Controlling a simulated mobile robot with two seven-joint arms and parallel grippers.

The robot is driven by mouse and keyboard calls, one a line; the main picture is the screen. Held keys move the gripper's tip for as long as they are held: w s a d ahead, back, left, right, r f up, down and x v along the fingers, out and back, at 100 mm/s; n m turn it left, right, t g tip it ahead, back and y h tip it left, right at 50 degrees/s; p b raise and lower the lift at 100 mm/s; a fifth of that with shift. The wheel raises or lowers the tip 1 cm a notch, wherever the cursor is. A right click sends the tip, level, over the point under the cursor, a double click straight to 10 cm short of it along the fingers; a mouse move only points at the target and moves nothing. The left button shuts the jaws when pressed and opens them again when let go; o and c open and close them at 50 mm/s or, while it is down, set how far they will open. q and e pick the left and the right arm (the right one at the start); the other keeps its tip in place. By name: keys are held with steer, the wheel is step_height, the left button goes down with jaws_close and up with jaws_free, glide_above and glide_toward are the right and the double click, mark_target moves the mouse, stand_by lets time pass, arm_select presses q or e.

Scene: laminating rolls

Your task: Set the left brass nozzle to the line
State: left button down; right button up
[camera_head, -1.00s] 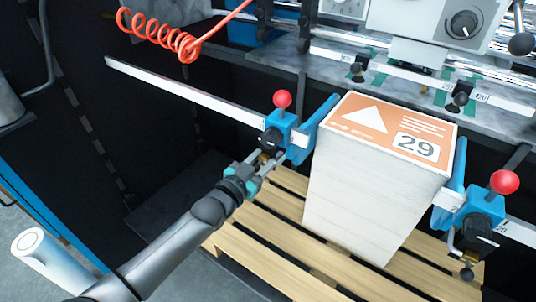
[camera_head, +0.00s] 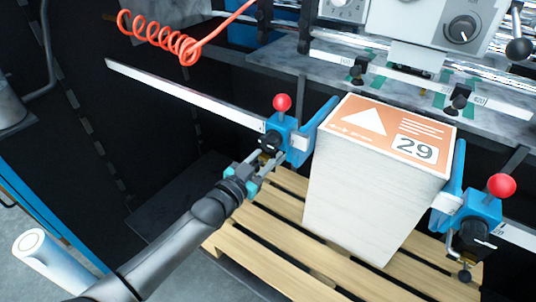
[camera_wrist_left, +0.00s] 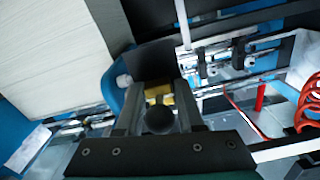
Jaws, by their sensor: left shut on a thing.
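The left brass nozzle (camera_wrist_left: 158,94) shows as a small gold piece between my fingers in the left wrist view, below a blue side-stop block. In the head view the nozzle (camera_head: 264,158) is mostly hidden by my fingers. My left gripper (camera_head: 262,164) is shut on it, at the near side of the left blue block (camera_head: 286,130), which has a red ball knob (camera_head: 282,102). A dark round knob (camera_wrist_left: 159,121) lies close between the fingers in the wrist view. I cannot make out the line that the nozzle is set to.
A tall paper stack (camera_head: 365,200) marked 29 stands on a wooden pallet (camera_head: 285,251), right of the gripper. A right blue block (camera_head: 478,214) with a red knob flanks it. A pale scale bar (camera_head: 185,100) runs left. An orange coiled hose (camera_head: 160,35) hangs above.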

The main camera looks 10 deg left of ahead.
arm_select(q)
step_height(320, 180, up, 4)
steer(key=p, duration=0.3)
steer(key=c, duration=0.7)
jaws_free()
steer(key=shift+s, duration=0.1)
steer(key=v, duration=1.5)
steer(key=shift+a+p, duration=0.1)
steer(key=shift+p, duration=0.25)
